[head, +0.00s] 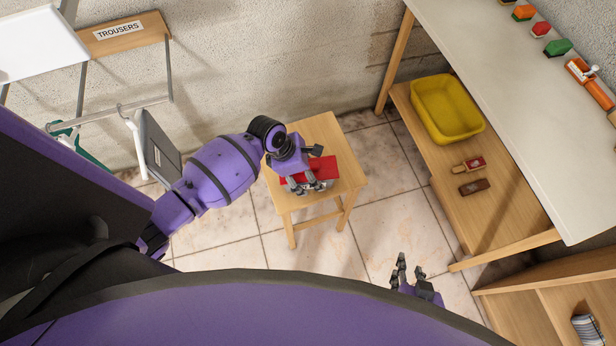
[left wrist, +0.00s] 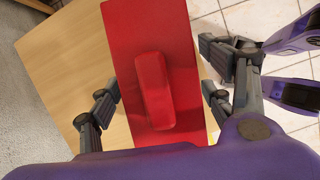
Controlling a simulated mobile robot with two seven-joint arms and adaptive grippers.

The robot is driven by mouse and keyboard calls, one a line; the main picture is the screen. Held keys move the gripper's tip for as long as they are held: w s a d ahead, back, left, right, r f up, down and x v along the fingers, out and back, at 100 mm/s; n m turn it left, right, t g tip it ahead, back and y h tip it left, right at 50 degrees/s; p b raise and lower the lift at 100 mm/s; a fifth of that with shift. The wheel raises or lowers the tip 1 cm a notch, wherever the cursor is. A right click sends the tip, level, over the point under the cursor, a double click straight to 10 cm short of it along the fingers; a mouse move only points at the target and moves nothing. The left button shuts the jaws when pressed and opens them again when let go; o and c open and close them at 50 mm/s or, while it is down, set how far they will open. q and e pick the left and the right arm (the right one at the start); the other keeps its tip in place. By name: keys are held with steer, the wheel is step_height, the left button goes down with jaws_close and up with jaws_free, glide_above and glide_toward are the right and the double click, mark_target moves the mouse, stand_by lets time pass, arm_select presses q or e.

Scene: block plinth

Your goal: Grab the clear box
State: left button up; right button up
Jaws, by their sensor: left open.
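I see no plainly clear box. A flat red lid-like piece (head: 322,169) with a raised red bar lies on the wooden stool (head: 351,178); it also shows in the left wrist view (left wrist: 150,30). Any clear sides under it are hidden. My left gripper (head: 303,187) is over the red piece. In the left wrist view its open fingers (left wrist: 160,98) stand on both sides of the red piece, apart from the raised bar. My right gripper (head: 410,268) is low in front of the stool, its fingers apart and empty.
A yellow tub (head: 445,108) and two small items sit on the wooden shelf (head: 510,215) at right, under a pale worktop (head: 500,70) with several coloured blocks. A "TROUSERS" sign (head: 122,31) hangs at upper left. Tiled floor (head: 385,165) between stool and shelf is clear.

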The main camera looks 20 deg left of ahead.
arm_select(q)
steer(key=shift+f, duration=0.1)
stand_by(0.3)
steer(key=c, duration=1.6)
